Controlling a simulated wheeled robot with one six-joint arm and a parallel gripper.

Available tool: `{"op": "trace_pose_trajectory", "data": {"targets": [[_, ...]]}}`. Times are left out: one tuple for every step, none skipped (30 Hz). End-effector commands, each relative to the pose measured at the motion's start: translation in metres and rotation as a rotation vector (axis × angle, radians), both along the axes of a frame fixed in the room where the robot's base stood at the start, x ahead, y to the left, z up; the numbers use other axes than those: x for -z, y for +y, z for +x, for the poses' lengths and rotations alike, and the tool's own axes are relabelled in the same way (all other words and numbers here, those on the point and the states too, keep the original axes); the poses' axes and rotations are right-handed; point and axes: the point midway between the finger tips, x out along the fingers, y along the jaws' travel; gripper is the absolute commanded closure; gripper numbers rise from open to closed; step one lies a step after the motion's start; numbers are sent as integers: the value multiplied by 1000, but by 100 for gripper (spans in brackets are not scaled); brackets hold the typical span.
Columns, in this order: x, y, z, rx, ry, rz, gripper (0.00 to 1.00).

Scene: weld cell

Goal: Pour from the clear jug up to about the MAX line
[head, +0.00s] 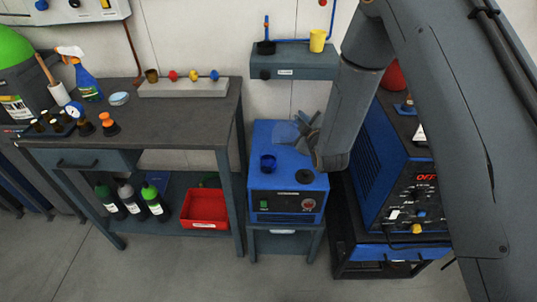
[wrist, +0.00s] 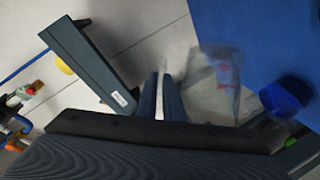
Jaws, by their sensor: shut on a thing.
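The clear jug (head: 285,132) is above the back of the blue unit's top, tilted as far as I can tell. My gripper (head: 306,128) is shut on it from the right. In the wrist view the fingers (wrist: 163,97) are close together, with the see-through jug (wrist: 218,88) just to their right; red marks show faintly on its wall. The blue unit (head: 262,195) has an open blue filler neck (head: 267,163) at the front left of its top, in front of the jug. The neck is also in the wrist view (wrist: 286,97). No MAX line or liquid level is readable.
A black round cap (head: 304,177) lies on the unit's top. A wall shelf (head: 293,64) with a yellow cup (head: 318,40) is behind. A workbench (head: 200,120) stands left, and a blue welder (head: 400,170) stands close on the right.

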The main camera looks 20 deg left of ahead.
Motion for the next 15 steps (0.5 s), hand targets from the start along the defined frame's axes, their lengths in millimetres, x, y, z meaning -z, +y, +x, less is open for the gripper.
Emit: {"op": "trace_pose_trajectory", "data": {"targets": [[-1,1,0,-3,7,9,100],[0,1,0,-4,9,13,100],[1,1,0,-3,13,18,100],[3,0,1,-3,19,26,100],[5,-1,1,-1,28,36,100],[8,-2,2,0,41,53,100],[10,-3,3,0,53,68,100],[12,-4,4,0,64,83,100],[15,-6,5,1,80,102,100],[17,-6,5,1,91,117,100],[19,-7,6,1,101,130,100],[17,-8,7,1,112,146,100],[17,-8,7,2,120,156,100],[17,-9,7,1,127,165,100],[18,-9,8,2,134,174,100]]}}
